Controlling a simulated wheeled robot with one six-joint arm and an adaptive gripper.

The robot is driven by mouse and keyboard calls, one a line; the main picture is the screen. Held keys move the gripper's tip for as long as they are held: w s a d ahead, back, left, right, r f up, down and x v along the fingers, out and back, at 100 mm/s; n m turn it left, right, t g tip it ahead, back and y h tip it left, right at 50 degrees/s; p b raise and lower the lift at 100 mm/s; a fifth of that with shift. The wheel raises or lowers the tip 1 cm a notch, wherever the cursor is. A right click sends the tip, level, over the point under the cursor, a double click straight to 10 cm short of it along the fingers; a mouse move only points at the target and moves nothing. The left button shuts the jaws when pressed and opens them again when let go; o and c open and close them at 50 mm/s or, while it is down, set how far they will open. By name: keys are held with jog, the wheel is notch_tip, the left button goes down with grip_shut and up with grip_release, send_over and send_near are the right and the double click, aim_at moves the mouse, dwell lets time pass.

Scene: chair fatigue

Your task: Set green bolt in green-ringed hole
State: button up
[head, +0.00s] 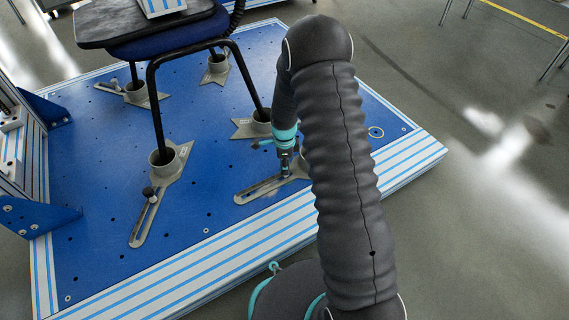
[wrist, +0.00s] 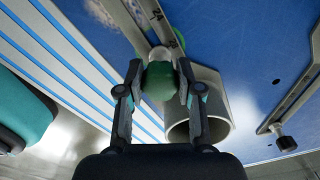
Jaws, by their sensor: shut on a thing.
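My gripper (wrist: 160,74) is shut on the green bolt (wrist: 159,84), whose rounded green head sits between the two fingers in the wrist view. In the head view my gripper (head: 285,163) points down at the slotted grey foot clamp (head: 262,190) near the front edge of the blue platform. In the wrist view the slotted bar (wrist: 157,22), with number marks, lies just beyond the bolt. A green curved edge (wrist: 179,39) shows beside the bar, probably part of the green ring. The bolt's lower end and the hole are hidden, so I cannot tell whether they meet.
A grey cup (wrist: 207,105) stands close to the right finger. The chair (head: 152,85) stands on the blue platform (head: 95,215), its legs in grey cups. Another clamp with a dark knob (head: 149,193) lies left.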

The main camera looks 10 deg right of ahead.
jog(key=shift+f, duration=0.55)
jog(key=o, duration=1.1)
jog(key=shift+o, duration=0.2)
notch_tip(320, 180, up, 12)
